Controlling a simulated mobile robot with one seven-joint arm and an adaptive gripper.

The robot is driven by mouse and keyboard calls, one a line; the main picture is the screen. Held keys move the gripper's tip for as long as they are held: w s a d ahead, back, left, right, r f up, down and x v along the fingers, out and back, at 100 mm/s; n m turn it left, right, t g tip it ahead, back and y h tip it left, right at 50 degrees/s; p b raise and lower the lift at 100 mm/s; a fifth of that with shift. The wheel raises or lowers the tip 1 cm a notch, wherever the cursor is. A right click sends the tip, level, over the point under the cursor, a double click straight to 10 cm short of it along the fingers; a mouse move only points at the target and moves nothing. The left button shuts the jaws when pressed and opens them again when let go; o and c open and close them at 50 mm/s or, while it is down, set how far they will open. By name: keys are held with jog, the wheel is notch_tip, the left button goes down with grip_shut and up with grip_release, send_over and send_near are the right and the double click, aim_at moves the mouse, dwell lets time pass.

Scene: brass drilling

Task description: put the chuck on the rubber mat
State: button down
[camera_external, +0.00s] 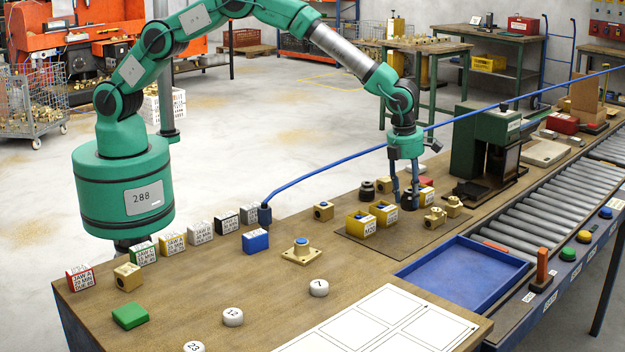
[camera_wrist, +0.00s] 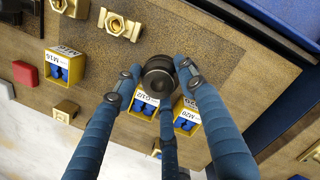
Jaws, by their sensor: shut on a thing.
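My three-fingered gripper (camera_external: 403,196) is over the dark rubber mat (camera_external: 410,238) on the bench. It is shut on a black, round, stepped chuck (camera_external: 408,204). In the wrist view the chuck (camera_wrist: 159,76) sits between the blue fingers of my gripper (camera_wrist: 160,84), with the mat (camera_wrist: 205,40) behind it. I cannot tell whether the chuck touches the mat. A similar black round piece (camera_external: 367,190) stands near the mat's far left edge.
Yellow labelled bins, M20 (camera_external: 361,224) and G1/2 (camera_external: 383,213), stand close left of the chuck. Brass fittings (camera_external: 435,217) lie right of it. A blue tray (camera_external: 465,275) and roller conveyor (camera_external: 545,205) border the bench. The mat's near part is clear.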

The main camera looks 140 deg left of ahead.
aim_at(409, 204)
jog(key=shift+f, duration=1.8)
jog(key=shift+f+b, duration=0.55)
jog(key=shift+f, duration=1.3)
jog(key=shift+f, duration=0.15)
jog(key=c, duration=1)
grip_release()
jog(key=shift+c, duration=0.2)
jog(key=r, duration=0.4)
jog(key=d+r+p, duration=0.1)
jog(key=r, duration=0.3)
jog(key=r+p, duration=0.1)
jog(key=r, duration=0.3)
jog(key=shift+s+d, duration=0.3)
jog(key=shift+s, duration=0.1)
